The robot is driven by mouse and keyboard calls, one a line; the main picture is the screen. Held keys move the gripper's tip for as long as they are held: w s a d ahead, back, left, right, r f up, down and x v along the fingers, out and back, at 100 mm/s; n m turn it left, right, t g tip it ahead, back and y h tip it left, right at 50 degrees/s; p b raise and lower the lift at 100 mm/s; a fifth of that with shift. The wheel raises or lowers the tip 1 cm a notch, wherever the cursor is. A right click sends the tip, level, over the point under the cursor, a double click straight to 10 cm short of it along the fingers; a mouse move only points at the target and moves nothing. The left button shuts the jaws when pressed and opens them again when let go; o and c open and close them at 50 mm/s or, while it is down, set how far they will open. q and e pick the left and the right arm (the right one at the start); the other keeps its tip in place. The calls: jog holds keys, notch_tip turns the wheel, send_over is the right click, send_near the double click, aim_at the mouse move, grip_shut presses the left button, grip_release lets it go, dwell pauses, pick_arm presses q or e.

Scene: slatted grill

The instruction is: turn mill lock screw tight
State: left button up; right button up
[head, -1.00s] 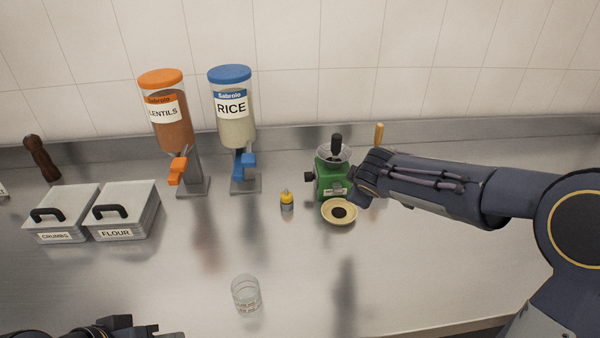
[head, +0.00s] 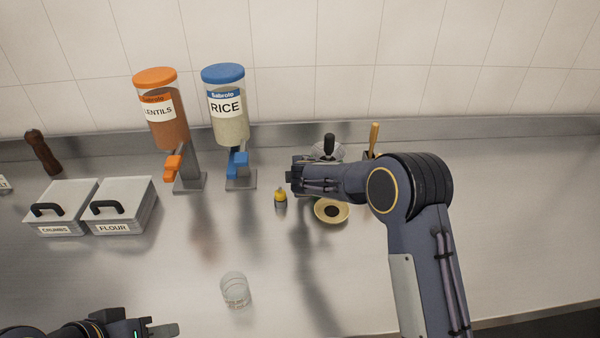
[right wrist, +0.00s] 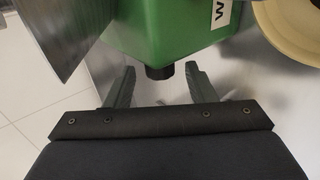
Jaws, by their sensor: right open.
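The green mill is mostly hidden behind my right arm in the head view. Its clear hopper with the black crank knob (head: 329,145) shows above the arm. In the right wrist view the green body (right wrist: 175,35) fills the top, with a black lock screw (right wrist: 158,72) at its near edge. My right gripper (right wrist: 158,84) is open, one finger on each side of the screw. Contact with it cannot be made out. In the head view the right gripper (head: 296,176) is at the mill's left side. My left gripper (head: 163,328) is low at the left, its jaws unclear.
A tan saucer (head: 343,212) with dark contents is by the mill. A small yellow-capped bottle (head: 280,198) stands close to the right gripper. A glass (head: 235,290) is in front. Lentils (head: 165,125) and rice (head: 229,120) dispensers and two lidded bins (head: 125,205) are left.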

jog(key=shift+w+f, duration=0.1)
jog(key=shift+f, duration=0.05)
jog(key=c, duration=1)
jog(key=f+t+b, duration=0.1)
jog(key=b, duration=1.1)
jog(key=shift+f+t, duration=0.3)
jog(key=t+b, duration=0.1)
jog(key=b, duration=0.8)
jog(key=t+b, duration=0.2)
jog(key=b, duration=0.7)
jog(key=t+b, duration=0.2)
jog(key=b, duration=0.7)
jog(key=shift+s, duration=0.25)
jog(key=shift+r+b, duration=0.15)
jog(key=shift+b, duration=0.5)
jog(key=o, duration=1)
jog(key=shift+t, duration=0.3)
jog(key=shift+r, duration=0.1)
